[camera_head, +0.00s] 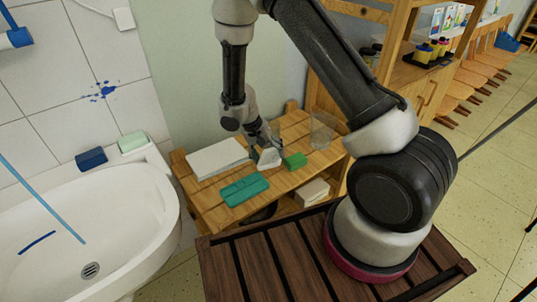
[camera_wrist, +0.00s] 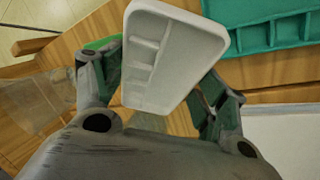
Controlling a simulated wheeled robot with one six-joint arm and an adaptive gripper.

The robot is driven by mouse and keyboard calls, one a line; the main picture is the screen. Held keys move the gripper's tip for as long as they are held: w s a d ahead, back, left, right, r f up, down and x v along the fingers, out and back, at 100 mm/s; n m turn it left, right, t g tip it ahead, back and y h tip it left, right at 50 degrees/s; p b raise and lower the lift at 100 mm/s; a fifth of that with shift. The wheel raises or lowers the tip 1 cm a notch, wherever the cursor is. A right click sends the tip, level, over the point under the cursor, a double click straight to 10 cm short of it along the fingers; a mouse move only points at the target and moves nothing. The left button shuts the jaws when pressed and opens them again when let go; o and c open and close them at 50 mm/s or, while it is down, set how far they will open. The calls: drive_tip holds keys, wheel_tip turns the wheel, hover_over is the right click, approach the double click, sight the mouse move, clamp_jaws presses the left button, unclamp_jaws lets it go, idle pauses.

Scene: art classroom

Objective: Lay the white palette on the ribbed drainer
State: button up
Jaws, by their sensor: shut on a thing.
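The white palette (camera_wrist: 170,55), a small tray with several shallow wells, is between the fingers of my gripper (camera_wrist: 158,82) in the wrist view. The fingers are shut on its sides and it is tilted. In the head view the palette (camera_head: 269,158) shows small under my gripper (camera_head: 262,148), over the wooden stand. A flat white slab (camera_head: 215,158) lies on the stand to the left of my gripper; its pale surface (camera_wrist: 290,135) also shows in the wrist view. I cannot make out ribs on it, so I cannot tell whether it is the drainer.
A teal palette (camera_head: 243,189) and a green block (camera_head: 295,160) lie on the wooden stand (camera_head: 285,192). A clear container (camera_head: 322,130) stands at its back right. A white sink (camera_head: 120,215) is at the left, with a blue block (camera_head: 91,158) and a pale green block (camera_head: 133,142) on its ledge.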

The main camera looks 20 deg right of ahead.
drive_tip(key=o, duration=1)
drive_tip(key=shift+f, duration=0.1)
